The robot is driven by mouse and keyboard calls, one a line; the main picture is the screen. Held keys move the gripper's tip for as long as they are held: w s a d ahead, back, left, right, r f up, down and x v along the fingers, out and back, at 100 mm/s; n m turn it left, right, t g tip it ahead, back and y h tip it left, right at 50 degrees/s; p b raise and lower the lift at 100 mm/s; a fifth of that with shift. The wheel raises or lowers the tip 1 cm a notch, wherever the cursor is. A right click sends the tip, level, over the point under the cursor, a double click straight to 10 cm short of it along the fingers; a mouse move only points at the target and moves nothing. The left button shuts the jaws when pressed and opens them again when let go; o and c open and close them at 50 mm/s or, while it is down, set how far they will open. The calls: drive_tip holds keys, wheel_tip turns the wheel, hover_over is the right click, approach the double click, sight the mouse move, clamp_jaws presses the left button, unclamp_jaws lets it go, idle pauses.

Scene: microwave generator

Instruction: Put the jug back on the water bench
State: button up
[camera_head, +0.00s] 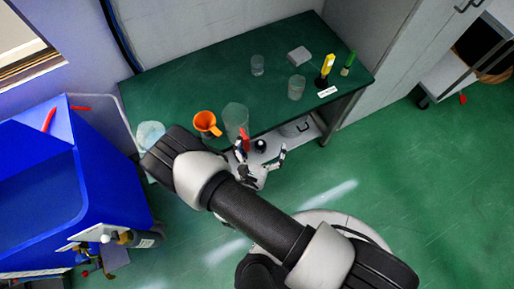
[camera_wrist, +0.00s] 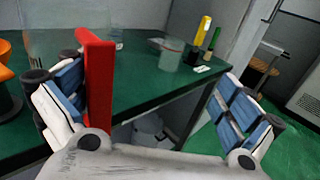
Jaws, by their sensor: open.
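A clear jug (camera_head: 236,117) stands at the front edge of a green-topped bench (camera_head: 180,85). Its red handle (camera_head: 244,139) faces my gripper. In the wrist view the handle (camera_wrist: 97,95) is a tall red bar just inside my left finger, and the clear body (camera_wrist: 45,48) is faint behind it. My gripper (camera_head: 262,150) is open at the bench's front edge, with its fingers wide apart in the wrist view (camera_wrist: 152,75). I cannot tell whether the left finger touches the handle. No label marks this as the water bench.
An orange funnel-like vessel (camera_head: 205,122) stands close left of the jug. Clear beakers (camera_head: 296,88), a white box (camera_head: 299,56) and yellow (camera_head: 327,66) and green (camera_head: 348,63) items stand farther back or right. A blue bin (camera_head: 90,180) is at left. The floor at right is free.

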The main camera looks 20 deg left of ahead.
drive_tip(key=s, duration=0.9)
drive_tip(key=shift+d, duration=0.4)
clamp_jaws()
idle(0.9)
drive_tip(key=shift+w, duration=0.1)
idle(0.4)
